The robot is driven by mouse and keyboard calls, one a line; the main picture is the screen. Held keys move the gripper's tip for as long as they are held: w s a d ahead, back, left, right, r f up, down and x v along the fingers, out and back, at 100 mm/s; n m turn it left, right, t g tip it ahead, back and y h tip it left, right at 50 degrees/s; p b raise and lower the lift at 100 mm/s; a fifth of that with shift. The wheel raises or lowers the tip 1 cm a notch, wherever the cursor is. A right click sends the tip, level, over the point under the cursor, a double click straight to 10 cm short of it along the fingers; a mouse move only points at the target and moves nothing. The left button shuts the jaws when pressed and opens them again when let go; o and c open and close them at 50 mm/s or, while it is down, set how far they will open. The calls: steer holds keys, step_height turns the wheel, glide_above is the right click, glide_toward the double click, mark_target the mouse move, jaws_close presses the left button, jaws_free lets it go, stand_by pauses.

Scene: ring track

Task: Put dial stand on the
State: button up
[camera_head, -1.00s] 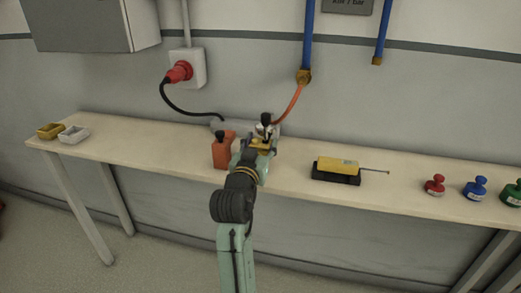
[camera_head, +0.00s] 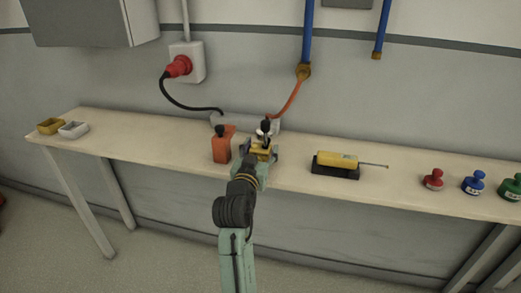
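My gripper (camera_head: 261,154) is over the bench near its middle, pointing away from the camera. A small thing with a yellow part and a dark upright top (camera_head: 265,128) shows at its fingers; it may be the dial stand, but my gripper covers much of it. I cannot tell whether the fingers are closed on it or only around it. No other thing in view is clearly a dial stand.
The long bench (camera_head: 140,140) carries an orange can (camera_head: 222,147) close left of my gripper, a grey unit (camera_head: 230,120) behind, and a yellow tool on a black block (camera_head: 335,171). Red (camera_head: 433,180), blue (camera_head: 475,184) and green (camera_head: 511,188) knobbed pieces stand right. Yellow (camera_head: 50,126) and grey (camera_head: 73,130) trays sit left.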

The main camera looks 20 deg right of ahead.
steer(key=shift+o, duration=1)
steer(key=shift+r, duration=0.2)
steer(key=b+v, duration=0.2)
steer(key=v, duration=1)
steer(key=shift+w, duration=0.1)
